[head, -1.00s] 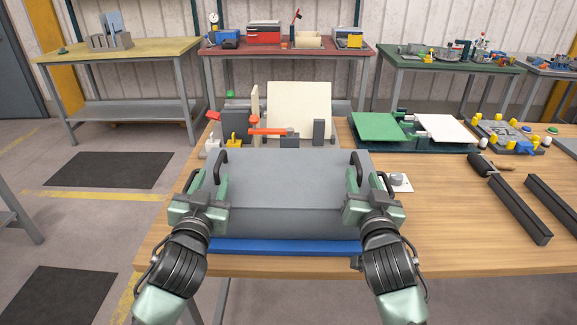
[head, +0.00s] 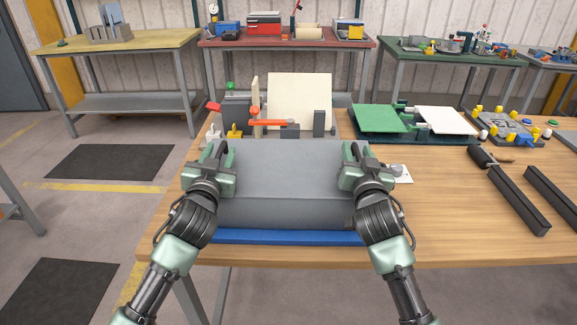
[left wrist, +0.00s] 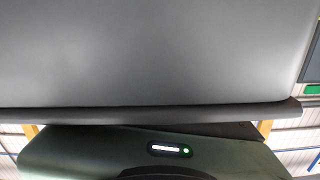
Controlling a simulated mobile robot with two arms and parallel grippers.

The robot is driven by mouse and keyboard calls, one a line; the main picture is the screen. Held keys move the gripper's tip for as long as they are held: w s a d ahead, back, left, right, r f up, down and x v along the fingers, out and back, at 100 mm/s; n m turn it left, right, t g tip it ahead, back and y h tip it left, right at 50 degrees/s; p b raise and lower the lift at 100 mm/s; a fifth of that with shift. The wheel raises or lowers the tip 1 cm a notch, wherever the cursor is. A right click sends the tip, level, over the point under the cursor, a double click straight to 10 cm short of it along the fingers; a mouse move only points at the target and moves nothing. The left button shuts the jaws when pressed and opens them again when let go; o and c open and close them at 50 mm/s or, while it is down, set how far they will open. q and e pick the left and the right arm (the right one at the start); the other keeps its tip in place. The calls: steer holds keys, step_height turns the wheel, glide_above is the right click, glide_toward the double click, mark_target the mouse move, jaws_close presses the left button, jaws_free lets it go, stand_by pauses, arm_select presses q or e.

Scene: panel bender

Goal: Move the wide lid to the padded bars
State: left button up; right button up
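The wide grey lid (head: 288,170) sits at the front of the wooden table, above a blue base (head: 285,237) whose front edge shows beneath it. It has a dark handle at each side. In the head view my left gripper (head: 221,158) is at the lid's left handle and my right gripper (head: 355,155) is at its right handle. The gripper bodies hide the fingertips, so their grip is unclear. In the left wrist view the lid's grey surface (left wrist: 150,50) fills the upper part. Two long black bars, (head: 518,205) and (head: 555,195), lie apart on the table's right side.
A fixture with a cream panel (head: 300,97) and an orange lever (head: 272,123) stands behind the lid. A green-and-white panel device (head: 380,118) and a yellow-knobbed fixture (head: 505,125) stand at the back right. Bare tabletop (head: 440,200) lies between the lid and the bars.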

arm_select(q)
steer(key=shift+w, duration=0.15)
arm_select(e)
steer(key=shift+w, duration=0.15)
arm_select(q)
steer(key=shift+c, duration=0.4)
arm_select(e)
steer(key=shift+c, duration=0.2)
arm_select(q)
jaws_close()
arm_select(e)
jaws_close()
steer(key=shift+d, duration=0.15)
